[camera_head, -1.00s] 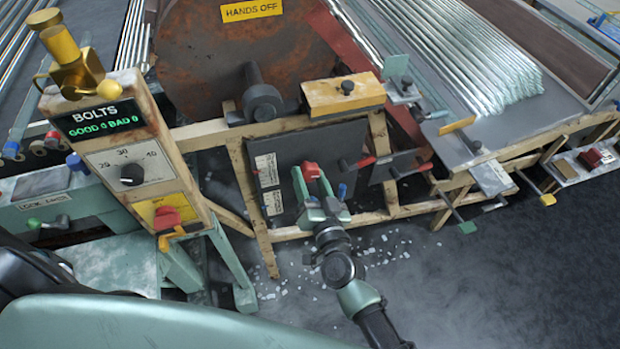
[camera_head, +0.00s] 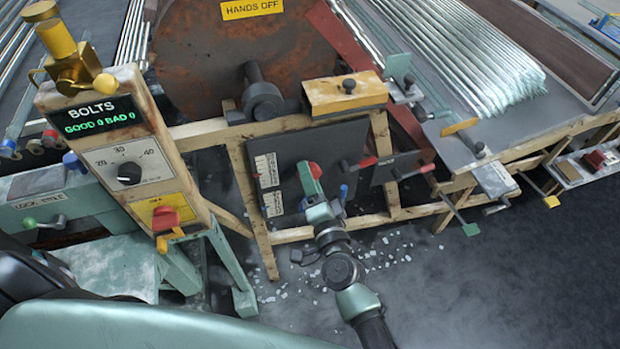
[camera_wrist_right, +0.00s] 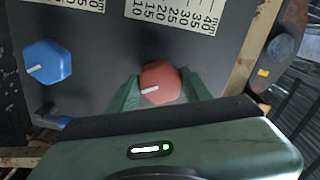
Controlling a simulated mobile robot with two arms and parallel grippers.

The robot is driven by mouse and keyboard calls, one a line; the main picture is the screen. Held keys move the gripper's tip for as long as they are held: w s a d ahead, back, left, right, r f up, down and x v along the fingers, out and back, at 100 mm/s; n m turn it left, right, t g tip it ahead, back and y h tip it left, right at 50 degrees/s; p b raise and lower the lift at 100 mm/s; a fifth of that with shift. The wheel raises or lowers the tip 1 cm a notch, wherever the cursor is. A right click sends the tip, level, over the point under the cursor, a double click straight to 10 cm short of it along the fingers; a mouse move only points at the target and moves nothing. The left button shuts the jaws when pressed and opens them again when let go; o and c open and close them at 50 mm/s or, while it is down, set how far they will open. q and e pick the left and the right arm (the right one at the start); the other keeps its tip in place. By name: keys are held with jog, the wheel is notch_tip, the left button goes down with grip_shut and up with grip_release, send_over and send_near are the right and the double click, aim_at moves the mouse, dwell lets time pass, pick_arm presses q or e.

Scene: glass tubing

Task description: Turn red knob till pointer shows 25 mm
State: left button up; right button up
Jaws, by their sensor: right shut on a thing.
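The red knob (camera_head: 315,170) is on a dark upright panel (camera_head: 290,150) on the wooden frame. In the right wrist view the red knob (camera_wrist_right: 160,82) sits between the two green fingers of my right gripper (camera_wrist_right: 161,92), which is shut on it. The knob's white mark points left and slightly down in that view. A white scale (camera_wrist_right: 175,12) marked 10 to 40 lies above the knob there; its top is cut off and I cannot make out its pointer. In the head view my right gripper (camera_head: 316,190) shows edge-on. My left gripper is out of view.
A blue knob (camera_wrist_right: 48,62) with its own white scale (camera_wrist_right: 75,4) sits beside the red one. A bolts console (camera_head: 120,150) with a black dial and a red handle stands at left. Several levers (camera_head: 440,190) stick out at right. White chips litter the floor.

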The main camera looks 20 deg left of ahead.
dwell(0.5)
jog(key=o, duration=1.4)
jog(key=shift+c, duration=0.2)
jog(key=v, duration=0.7)
jog(key=shift+s+d, duration=0.25)
jog(key=shift+s, duration=0.1)
jog(key=shift+f, duration=0.1)
